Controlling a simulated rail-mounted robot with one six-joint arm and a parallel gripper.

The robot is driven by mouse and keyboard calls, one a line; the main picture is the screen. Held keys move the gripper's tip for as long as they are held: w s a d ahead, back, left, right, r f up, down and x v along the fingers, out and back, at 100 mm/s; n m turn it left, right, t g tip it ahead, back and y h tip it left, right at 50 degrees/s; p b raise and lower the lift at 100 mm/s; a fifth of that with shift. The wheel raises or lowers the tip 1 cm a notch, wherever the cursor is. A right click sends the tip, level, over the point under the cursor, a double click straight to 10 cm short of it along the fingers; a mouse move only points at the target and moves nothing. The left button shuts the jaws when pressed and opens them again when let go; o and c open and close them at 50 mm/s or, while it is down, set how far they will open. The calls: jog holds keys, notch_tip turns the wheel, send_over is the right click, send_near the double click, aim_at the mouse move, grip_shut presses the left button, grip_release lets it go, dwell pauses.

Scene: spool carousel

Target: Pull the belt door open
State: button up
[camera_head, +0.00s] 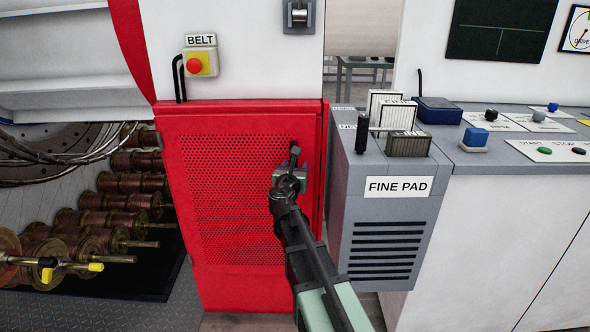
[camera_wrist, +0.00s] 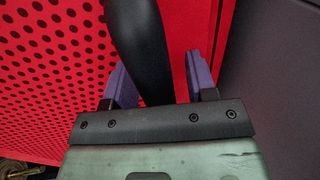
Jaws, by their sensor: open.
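The belt door (camera_head: 225,255) is a red panel with a perforated middle, below the BELT sign (camera_head: 200,40). It looks closed, with no clear gap at its edges. Its black handle (camera_head: 295,152) is upright near the right side, partly hidden by my gripper (camera_head: 289,172). In the wrist view the black handle (camera_wrist: 143,45) runs between the two purple fingers of my gripper (camera_wrist: 160,78). The fingers are apart, one on each side of the handle, with a visible gap on the right. The perforated door (camera_wrist: 50,70) fills the left of that view.
A grey FINE PAD cabinet (camera_head: 385,240) stands close to the right of the door. A red emergency button (camera_head: 194,65) is above the door. Copper spools (camera_head: 130,182) are at the left. A control desk (camera_head: 500,165) with several knobs is at the right.

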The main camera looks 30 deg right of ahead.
grip_shut()
jog(key=shift+s, duration=0.1)
